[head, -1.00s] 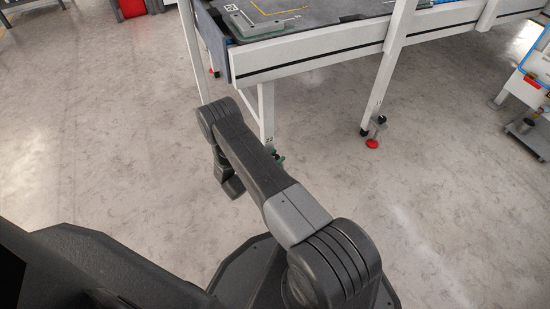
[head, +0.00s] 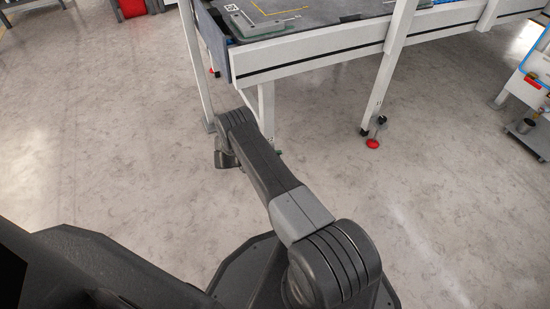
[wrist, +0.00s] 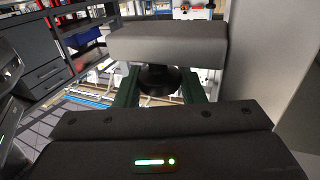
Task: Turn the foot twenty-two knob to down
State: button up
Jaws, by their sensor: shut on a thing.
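In the wrist view a dark round knob (wrist: 160,78) sits between the two green fingers of my gripper (wrist: 160,90). The fingers are shut on it, one at each side. A wide grey block (wrist: 168,42) is just beyond and above the knob and hides part of what lies behind. In the head view the marked table leg (head: 267,112) stands just beyond my arm. Its foot is mostly hidden by my arm, with only a small green bit showing. My gripper cannot be made out clearly in the head view.
A white-framed table (head: 310,62) stands over the work spot. Another leg with a red foot (head: 373,143) is to the right. In the wrist view a pale upright panel (wrist: 262,60) is close on the right, and dark drawers (wrist: 42,65) are at the left. Open floor lies around.

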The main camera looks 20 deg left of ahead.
jog(key=shift+g, duration=0.3)
jog(key=o, duration=1)
jog(key=shift+w+d, duration=0.1)
jog(key=shift+c, duration=0.2)
jog(key=shift+t, duration=0.5)
